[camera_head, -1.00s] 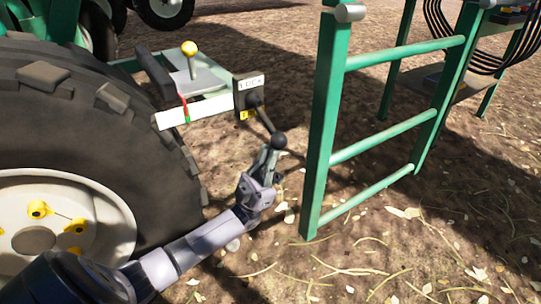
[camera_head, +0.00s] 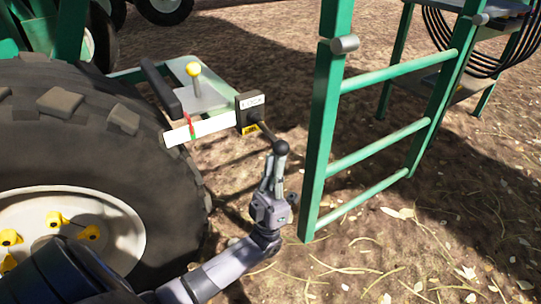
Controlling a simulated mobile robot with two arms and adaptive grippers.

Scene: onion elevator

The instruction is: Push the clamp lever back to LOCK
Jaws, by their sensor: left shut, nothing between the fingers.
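The clamp lever is a dark rod (camera_head: 268,134) with a black ball knob (camera_head: 281,147). It comes out of a dark box with a white LOCK label (camera_head: 252,103) and slants down to the right. My left gripper (camera_head: 270,175) is shut and empty, its fingers pointing up just below the knob. The fingertips are at or very near the knob; I cannot tell whether they touch it. My right gripper is not in view.
A large tractor tyre (camera_head: 100,130) fills the left side. A green ladder frame (camera_head: 322,130) stands close to the right of my left gripper. Leaf-strewn ground lies below.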

